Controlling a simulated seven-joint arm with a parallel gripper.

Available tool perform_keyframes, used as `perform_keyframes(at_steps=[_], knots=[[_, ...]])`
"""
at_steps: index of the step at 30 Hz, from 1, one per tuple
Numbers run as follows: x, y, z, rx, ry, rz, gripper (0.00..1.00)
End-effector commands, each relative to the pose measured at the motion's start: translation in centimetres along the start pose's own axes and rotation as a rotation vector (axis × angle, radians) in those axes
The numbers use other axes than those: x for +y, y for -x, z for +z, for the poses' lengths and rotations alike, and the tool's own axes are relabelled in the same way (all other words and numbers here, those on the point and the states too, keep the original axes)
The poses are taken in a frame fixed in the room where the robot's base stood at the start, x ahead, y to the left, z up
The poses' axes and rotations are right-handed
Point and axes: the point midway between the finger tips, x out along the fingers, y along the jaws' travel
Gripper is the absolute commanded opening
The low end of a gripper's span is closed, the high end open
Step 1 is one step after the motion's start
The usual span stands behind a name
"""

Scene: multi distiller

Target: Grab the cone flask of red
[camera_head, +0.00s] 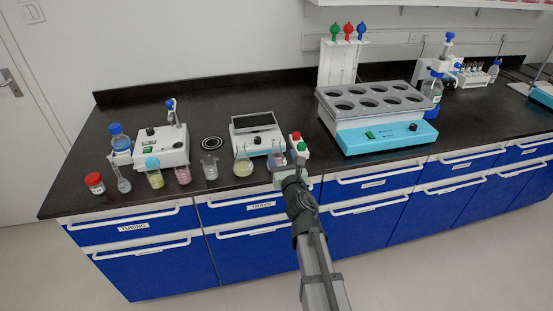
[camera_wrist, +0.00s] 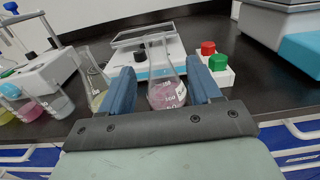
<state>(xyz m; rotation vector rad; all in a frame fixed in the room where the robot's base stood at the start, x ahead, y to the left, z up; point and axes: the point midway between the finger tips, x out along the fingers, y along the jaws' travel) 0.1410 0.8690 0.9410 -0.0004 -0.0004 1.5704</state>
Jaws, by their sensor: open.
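The cone flask of red (camera_wrist: 165,92) is clear glass with pinkish-red liquid and white markings. In the wrist view it stands upright on the black bench, between the two blue fingers of my gripper (camera_wrist: 163,92). The fingers are open, one on each side of the flask, with gaps visible beside the glass. In the head view the flask (camera_head: 277,160) is at the front edge of the bench, partly hidden by my gripper (camera_head: 288,170).
A cone flask with yellowish liquid (camera_head: 243,164) stands just left. A rack with red and green caps (camera_head: 299,147) is close on the right. A balance (camera_head: 258,141) stands behind. Several beakers and a large teal-fronted bath (camera_head: 386,138) are further off.

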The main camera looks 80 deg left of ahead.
Motion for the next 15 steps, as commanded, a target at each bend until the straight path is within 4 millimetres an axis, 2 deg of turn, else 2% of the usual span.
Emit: perform_keyframes(at_steps=[1,10,15], knots=[[0.0,-1.1,0.0,0.000,0.000,0.000,0.63],[0.1,-2.6,-0.1,0.000,-0.001,0.000,0.63],[0.2,-4.8,-0.2,0.000,0.000,0.000,0.63]])
